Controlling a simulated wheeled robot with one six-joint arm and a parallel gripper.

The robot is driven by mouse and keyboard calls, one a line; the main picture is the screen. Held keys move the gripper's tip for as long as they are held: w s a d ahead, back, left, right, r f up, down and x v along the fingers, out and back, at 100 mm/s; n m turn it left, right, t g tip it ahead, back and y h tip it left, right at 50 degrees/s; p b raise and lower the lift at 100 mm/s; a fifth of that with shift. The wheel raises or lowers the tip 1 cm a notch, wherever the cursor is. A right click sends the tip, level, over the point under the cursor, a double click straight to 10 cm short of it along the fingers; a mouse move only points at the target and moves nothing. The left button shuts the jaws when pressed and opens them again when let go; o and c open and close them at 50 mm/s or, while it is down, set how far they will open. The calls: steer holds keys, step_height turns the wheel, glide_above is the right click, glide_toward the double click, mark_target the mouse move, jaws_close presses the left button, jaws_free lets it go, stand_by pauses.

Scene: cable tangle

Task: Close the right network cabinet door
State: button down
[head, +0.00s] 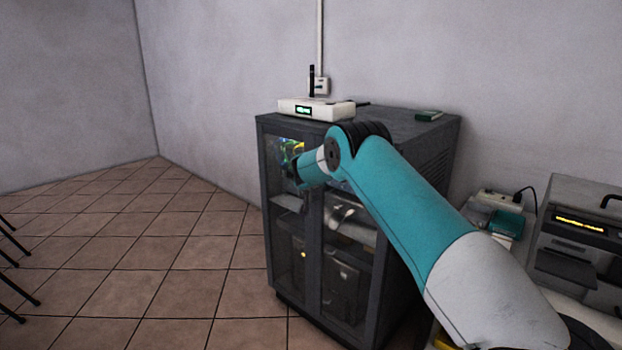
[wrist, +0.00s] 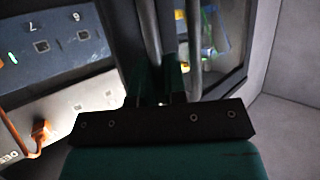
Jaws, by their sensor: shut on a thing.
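The dark grey network cabinet (head: 312,225) stands against the wall, with two glazed front doors. The right door (head: 345,280) looks shut or nearly shut in the head view; I cannot tell whether a gap is left. My arm crosses its upper part. My gripper's fingertips are hidden in the head view behind my wrist. In the wrist view, my gripper (wrist: 159,82) is shut on a grey upright bar handle (wrist: 150,35). A second grey bar (wrist: 194,45) stands just right of it, outside the fingers. I cannot tell for certain which door the held handle belongs to.
A white router (head: 315,109) sits on the cabinet top. Numbered panels (wrist: 60,45) and an orange cable (wrist: 33,140) show left of my fingers. Equipment (head: 580,235) stands close on the right. The tiled floor (head: 150,250) left of the cabinet is clear; chair legs show farther left.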

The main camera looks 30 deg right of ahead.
steer(key=c, duration=1.2)
jaws_free()
steer(key=shift+d, duration=0.2)
steer(key=shift+s, duration=0.1)
steer(key=v, duration=1.7)
steer(key=shift+a, duration=0.35)
